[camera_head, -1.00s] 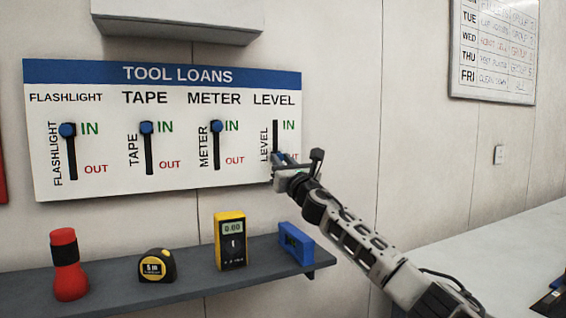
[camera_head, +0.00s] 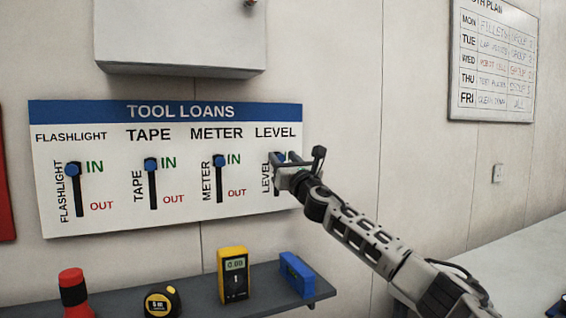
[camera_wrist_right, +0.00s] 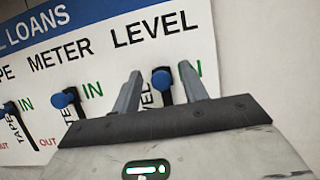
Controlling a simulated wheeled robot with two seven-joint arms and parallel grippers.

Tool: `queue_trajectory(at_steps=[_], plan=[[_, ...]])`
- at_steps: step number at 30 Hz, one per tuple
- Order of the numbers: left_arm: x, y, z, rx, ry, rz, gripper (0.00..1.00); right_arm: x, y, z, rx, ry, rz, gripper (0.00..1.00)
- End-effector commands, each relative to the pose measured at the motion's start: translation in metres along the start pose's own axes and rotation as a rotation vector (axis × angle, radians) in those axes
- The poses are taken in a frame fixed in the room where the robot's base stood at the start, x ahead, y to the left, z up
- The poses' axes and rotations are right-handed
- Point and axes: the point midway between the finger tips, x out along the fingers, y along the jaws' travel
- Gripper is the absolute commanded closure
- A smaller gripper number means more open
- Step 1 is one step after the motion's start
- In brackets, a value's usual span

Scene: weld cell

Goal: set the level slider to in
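The level slider's blue knob (camera_wrist_right: 162,78) stands at the upper end of its black slot, beside the green IN label, under the word LEVEL. In the head view the knob (camera_head: 281,157) is partly hidden by my right gripper (camera_head: 278,165). In the right wrist view the two fingers of the gripper (camera_wrist_right: 161,72) are apart, one on each side of the knob. A gap shows between the knob and each finger, so the gripper looks open around it. My left gripper is not in view.
The flashlight (camera_head: 73,170), tape (camera_head: 151,164) and meter (camera_head: 219,160) sliders on the tool loans board (camera_head: 120,220) are all at IN. A shelf (camera_head: 205,290) below holds several tools. A grey box (camera_head: 180,40) juts out above the board.

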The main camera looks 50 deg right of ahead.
Motion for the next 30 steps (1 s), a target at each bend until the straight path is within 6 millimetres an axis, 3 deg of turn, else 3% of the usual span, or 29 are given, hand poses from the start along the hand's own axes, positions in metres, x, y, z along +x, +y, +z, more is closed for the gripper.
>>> queue_trajectory(at_steps=[10, 21, 30], plan=[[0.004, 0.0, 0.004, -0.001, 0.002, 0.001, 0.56, -0.012, -0.001, -0.005, -0.004, 0.005, 0.001, 0.56], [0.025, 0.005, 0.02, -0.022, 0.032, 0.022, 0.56, -0.076, -0.001, -0.011, -0.013, 0.007, 0.002, 0.56], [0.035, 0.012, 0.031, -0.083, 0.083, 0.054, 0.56, -0.103, 0.0, -0.008, -0.009, 0.001, 0.004, 0.56]])
